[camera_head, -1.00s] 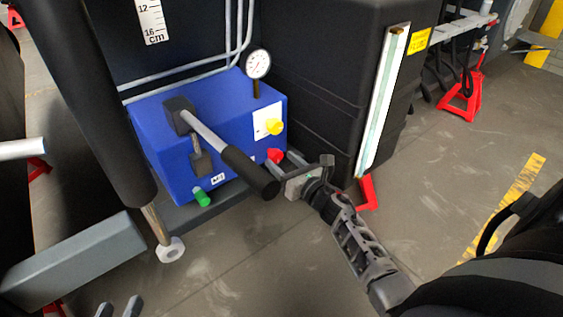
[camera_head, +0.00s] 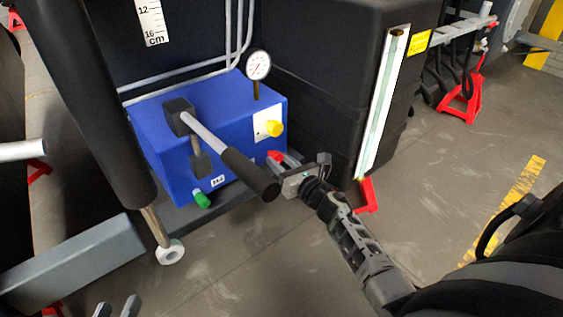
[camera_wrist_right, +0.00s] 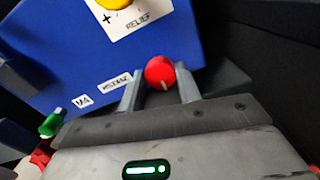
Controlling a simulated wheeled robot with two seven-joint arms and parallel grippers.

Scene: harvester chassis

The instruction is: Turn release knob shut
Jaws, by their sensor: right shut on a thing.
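The red release knob (camera_head: 274,157) sits low on the right side of the blue pump block. It also shows in the right wrist view (camera_wrist_right: 160,72), between my fingertips, with a pale line on its face. My right gripper (camera_head: 281,160) is shut on this knob, one finger on each side; the right wrist view shows the same gripper (camera_wrist_right: 159,90). The RELEASE label (camera_wrist_right: 116,83) is next to the knob, seen at a slant.
The blue block (camera_head: 165,140) carries a pump lever with a black grip (camera_head: 248,172) close to my right gripper. A yellow relief knob (camera_head: 274,129), a green knob (camera_head: 202,199) and a gauge (camera_head: 258,65) are nearby. A black cabinet (camera_head: 325,90) stands behind.

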